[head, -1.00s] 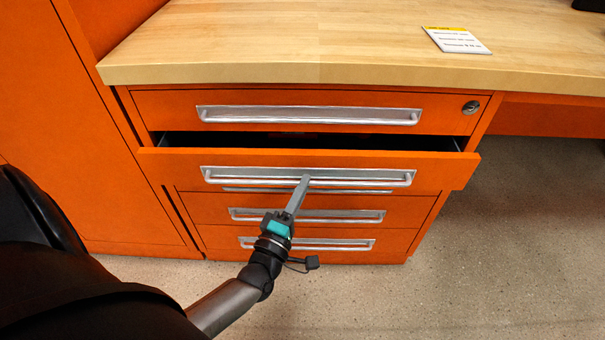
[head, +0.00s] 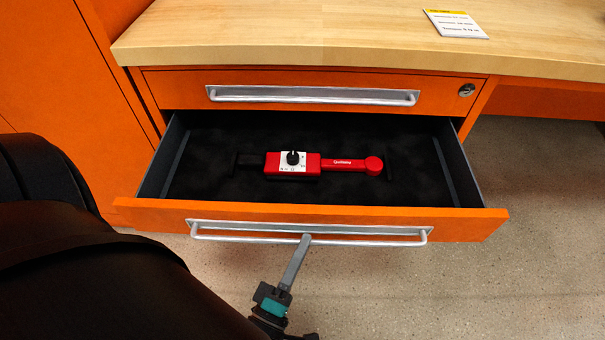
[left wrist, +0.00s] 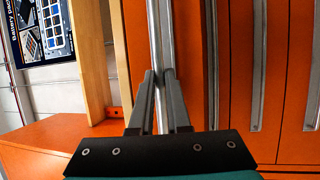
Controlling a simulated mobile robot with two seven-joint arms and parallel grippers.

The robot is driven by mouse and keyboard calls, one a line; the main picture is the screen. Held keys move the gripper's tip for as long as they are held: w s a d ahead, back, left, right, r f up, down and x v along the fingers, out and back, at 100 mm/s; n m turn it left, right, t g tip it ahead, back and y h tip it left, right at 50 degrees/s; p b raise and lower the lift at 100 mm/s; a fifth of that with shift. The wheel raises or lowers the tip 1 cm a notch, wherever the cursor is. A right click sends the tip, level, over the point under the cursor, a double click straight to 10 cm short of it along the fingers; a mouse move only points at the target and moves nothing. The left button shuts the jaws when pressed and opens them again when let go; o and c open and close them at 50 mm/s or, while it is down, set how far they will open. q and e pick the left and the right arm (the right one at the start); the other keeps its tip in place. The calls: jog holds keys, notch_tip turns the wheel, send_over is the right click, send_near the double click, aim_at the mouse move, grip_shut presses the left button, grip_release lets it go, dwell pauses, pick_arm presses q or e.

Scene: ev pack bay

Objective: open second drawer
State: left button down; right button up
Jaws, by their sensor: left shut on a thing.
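The second drawer (head: 330,214) of the orange cabinet is pulled well out in the head view, with its black-lined inside showing. Its silver bar handle (head: 370,241) runs along the drawer front. My left gripper (head: 304,240) is shut on this handle near its middle. In the left wrist view, the two fingers of the left gripper (left wrist: 160,88) close on the handle bar (left wrist: 158,35), which runs up the picture. A red tool (head: 318,164) with a white panel and black knob lies in the drawer. My right gripper is in neither view.
The top drawer (head: 310,85) is shut, with a lock at its right. A wooden worktop (head: 330,40) carries a small printed card (head: 456,23). An orange cabinet stands at left. The speckled floor (head: 540,200) at right is clear.

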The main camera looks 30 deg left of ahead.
pick_arm(q)
jog(key=shift+s+d, duration=0.25)
jog(key=shift+s, duration=0.2)
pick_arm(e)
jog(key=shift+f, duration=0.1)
pick_arm(q)
jog(key=c, duration=0.9)
grip_release()
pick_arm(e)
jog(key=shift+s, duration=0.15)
